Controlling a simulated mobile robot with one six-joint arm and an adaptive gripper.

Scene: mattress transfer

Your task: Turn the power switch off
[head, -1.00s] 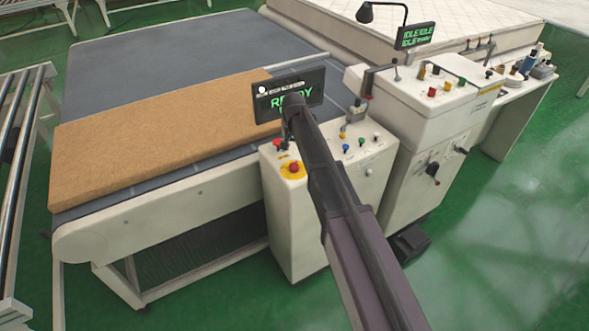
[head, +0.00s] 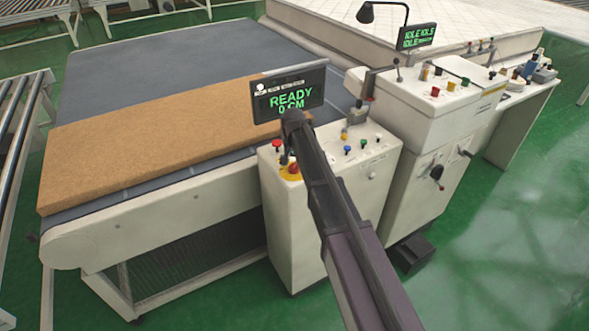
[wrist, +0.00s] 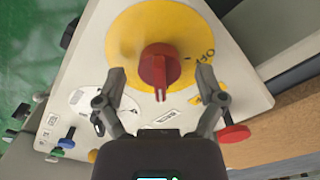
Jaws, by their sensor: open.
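The power switch, a red rotary knob (wrist: 158,68) on a yellow disc (wrist: 130,30), sits on top of the white control cabinet. In the wrist view its narrow grip points down the picture. In the head view the knob (head: 294,167) is at the cabinet's front left. My gripper (wrist: 159,80) is open, with one finger on each side of the knob and visible gaps between. It holds nothing. In the head view my arm hides part of the gripper.
Red (wrist: 234,133), green (wrist: 22,111) and blue (wrist: 66,143) buttons stand close around the switch. A display (head: 289,93) reading READY rises behind my arm. A tan mattress slab (head: 150,150) lies on the conveyor to the left. Green floor is open at the right.

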